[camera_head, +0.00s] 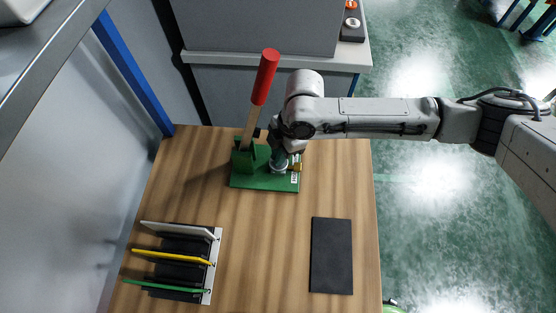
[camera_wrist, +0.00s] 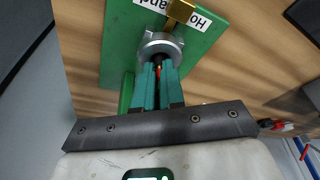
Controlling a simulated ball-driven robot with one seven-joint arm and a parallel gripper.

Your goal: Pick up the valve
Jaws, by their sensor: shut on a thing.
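The teal fingers of my gripper (camera_wrist: 158,70) are shut on a thin dark piece with a small red-orange spot, which appears to be the valve (camera_wrist: 159,68). The fingers hide most of it. It stands at the opening of a silver ring (camera_wrist: 161,43) on a green base (camera_wrist: 118,50), and I cannot tell whether it is still inside the ring. In the head view, my gripper (camera_head: 279,158) is low over the right part of the green base (camera_head: 262,183). The silver ring (camera_head: 279,168) shows just below the fingers.
A brass fitting (camera_wrist: 180,12) sits beside the ring. A red-handled lever (camera_head: 265,77) rises just left of my gripper. A rack (camera_head: 213,265) with coloured plates is at the front left. A black mat (camera_head: 331,255) lies at the front right. The table's middle (camera_head: 265,240) is clear.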

